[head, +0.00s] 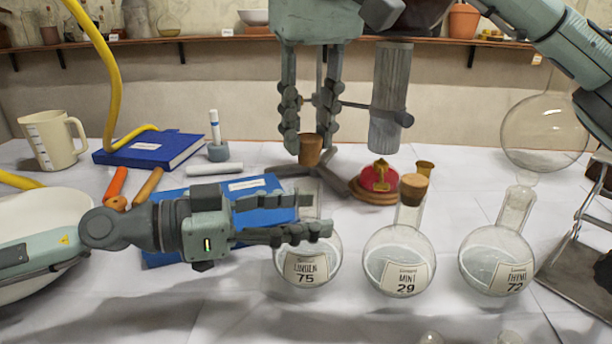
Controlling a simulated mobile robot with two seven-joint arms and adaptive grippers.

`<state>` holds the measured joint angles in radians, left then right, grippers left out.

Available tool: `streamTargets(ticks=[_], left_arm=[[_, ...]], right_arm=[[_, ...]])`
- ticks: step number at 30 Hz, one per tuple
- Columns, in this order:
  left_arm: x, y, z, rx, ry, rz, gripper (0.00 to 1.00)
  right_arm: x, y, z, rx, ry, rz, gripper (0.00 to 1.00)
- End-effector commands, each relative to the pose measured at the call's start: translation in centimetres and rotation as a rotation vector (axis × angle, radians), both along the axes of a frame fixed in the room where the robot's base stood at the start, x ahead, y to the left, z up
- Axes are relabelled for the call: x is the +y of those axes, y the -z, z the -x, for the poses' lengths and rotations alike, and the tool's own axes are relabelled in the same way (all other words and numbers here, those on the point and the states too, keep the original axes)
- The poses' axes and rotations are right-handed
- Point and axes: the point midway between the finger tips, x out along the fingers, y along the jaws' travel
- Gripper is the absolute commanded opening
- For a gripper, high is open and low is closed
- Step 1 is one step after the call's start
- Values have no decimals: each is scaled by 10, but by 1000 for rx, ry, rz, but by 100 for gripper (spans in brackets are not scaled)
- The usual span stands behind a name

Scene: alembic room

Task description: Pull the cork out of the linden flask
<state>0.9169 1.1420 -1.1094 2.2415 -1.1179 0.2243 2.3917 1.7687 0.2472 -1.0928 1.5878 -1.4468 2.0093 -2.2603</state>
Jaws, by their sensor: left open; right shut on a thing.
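The linden flask (306,268) is a round clear flask labelled LINDEN 75, standing upright on the white table. A brown cork (310,150) is above its neck, and it seems clear of the mouth. My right gripper (309,138) comes down from above and is shut on this cork. My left gripper (322,215) reaches in from the left at the flask's neck. It is open, with one finger in front of the flask and partly hiding the neck; I cannot tell whether it touches the glass.
The corked mint flask (385,262) and the open thyme flask (487,258) stand close to the right. Behind are a red and gold object (380,178) and dark bars.

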Motion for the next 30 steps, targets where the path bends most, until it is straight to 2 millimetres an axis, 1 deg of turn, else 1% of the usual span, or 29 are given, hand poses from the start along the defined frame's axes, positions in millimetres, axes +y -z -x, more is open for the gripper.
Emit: streamTargets(ticks=[5,8,11,21,30], left_arm=[[2,2,1,4,0,-2,53],[9,1,3,6,-3,-2,53],[20,1,7,8,-5,-2,53],[68,-5,27,10,-5,-4,53],[99,-8,40,11,-4,-6,53]], right_arm=[[0,0,0,0,0,0,0],[0,0,0,0,0,0,0],[0,0,0,0,0,0,0],[0,0,0,0,0,0,0],[0,0,0,0,0,0,0]])
